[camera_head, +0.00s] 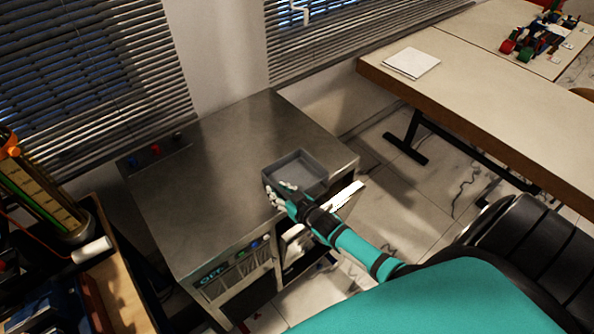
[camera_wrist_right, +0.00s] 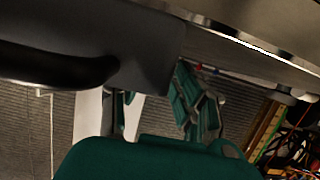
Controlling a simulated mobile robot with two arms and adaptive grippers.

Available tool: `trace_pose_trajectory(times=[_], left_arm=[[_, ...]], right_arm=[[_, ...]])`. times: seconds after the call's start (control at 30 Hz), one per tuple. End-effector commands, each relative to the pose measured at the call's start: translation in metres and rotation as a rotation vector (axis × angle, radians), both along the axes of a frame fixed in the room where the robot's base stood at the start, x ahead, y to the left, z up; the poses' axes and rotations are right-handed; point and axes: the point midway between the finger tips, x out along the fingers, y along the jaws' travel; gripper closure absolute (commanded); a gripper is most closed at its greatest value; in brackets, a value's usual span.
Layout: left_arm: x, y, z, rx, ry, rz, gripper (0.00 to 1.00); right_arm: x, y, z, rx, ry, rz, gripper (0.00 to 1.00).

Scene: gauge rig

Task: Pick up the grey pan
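The grey pan (camera_head: 297,168) is a shallow, square, open-topped tray, empty inside. In the head view it appears at the right front edge of the metal-topped cabinet (camera_head: 215,150); I cannot tell whether it rests there or is raised. My right gripper (camera_head: 277,194) is at the pan's near left corner, against its side wall. In the right wrist view the grey pan (camera_wrist_right: 150,65) fills the upper left, with a dark finger across its wall. Whether the fingers are closed on the wall is not clear. My left gripper is not in the head view.
Coloured knobs (camera_head: 155,149) sit at the cabinet's back left. Its front has open shelves below my right arm. A long table (camera_head: 480,80) with a white paper stack (camera_head: 411,62) stands at the right. A cluttered bench is at the left. The cabinet's middle is clear.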

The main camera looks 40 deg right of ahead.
Motion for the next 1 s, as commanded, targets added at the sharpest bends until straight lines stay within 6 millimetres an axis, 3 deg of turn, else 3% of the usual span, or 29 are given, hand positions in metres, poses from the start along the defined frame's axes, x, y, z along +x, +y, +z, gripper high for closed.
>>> trace_pose_trajectory(times=[0.1,0.37,0.6,1.0], left_arm=[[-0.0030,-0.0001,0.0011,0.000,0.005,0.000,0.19],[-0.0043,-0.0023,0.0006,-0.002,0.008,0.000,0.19],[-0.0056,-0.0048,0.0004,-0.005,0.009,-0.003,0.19],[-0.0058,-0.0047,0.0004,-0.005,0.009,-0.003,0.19]], right_arm=[[0.0093,0.0005,-0.0024,0.000,0.000,-0.001,0.69],[0.0101,0.0007,-0.0035,-0.001,0.000,0.000,0.71],[0.0100,0.0005,-0.0035,-0.001,0.000,0.000,1.00],[0.0098,0.0005,-0.0036,-0.002,0.001,0.001,1.00]])
